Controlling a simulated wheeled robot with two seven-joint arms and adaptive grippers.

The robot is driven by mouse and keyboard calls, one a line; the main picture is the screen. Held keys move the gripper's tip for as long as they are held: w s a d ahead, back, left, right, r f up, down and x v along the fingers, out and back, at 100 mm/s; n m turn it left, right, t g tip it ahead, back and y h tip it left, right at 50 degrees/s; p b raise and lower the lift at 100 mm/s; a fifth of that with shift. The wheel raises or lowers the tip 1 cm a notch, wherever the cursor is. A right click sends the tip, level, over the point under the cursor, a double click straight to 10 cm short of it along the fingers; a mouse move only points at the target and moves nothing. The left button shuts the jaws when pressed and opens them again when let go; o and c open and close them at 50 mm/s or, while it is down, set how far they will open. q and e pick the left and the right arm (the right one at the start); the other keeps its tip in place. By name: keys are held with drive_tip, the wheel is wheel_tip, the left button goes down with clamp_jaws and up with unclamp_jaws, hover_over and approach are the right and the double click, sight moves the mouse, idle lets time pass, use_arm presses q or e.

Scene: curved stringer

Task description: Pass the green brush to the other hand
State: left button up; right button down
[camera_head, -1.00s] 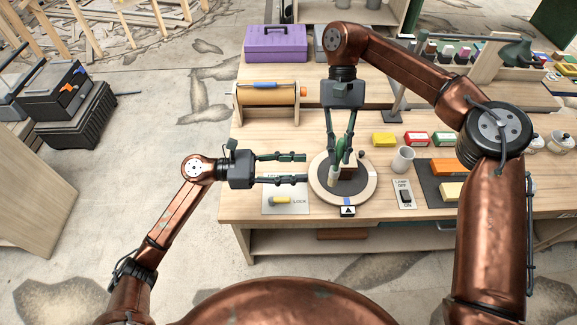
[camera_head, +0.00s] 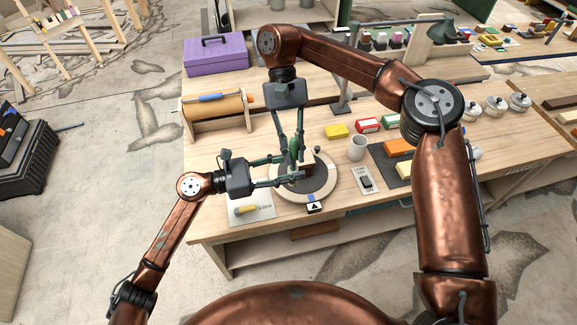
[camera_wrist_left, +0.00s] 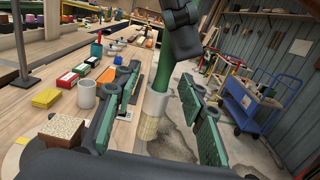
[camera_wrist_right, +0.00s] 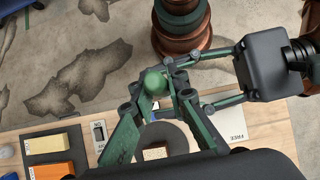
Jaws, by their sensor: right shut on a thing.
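The green brush has a green handle (camera_wrist_left: 189,82), a white ferrule (camera_wrist_left: 155,104) and pale bristles (camera_wrist_left: 148,127) pointing down. My right gripper (camera_head: 291,157) is shut on its handle from above, and the brush hangs nearly upright over the round turntable (camera_head: 327,184). The handle's rounded green end (camera_wrist_right: 155,83) shows between the fingers in the right wrist view. My left gripper (camera_head: 292,169) comes in from the left and is open. In the left wrist view its fingers (camera_wrist_left: 164,88) stand on either side of the brush, with gaps visible. The bristles are mostly hidden in the head view.
A speckled-top wooden block (camera_wrist_left: 68,130) is on the turntable, close to the left gripper. A grey cup (camera_head: 357,148) and a lamp switch (camera_head: 365,181) stand to the right. A roller on a stand (camera_head: 215,108) and a purple toolbox (camera_head: 216,55) are behind left.

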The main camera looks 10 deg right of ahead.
use_arm(q)
clamp_jaws()
use_arm(e)
drive_tip(key=c, duration=1.8)
unclamp_jaws()
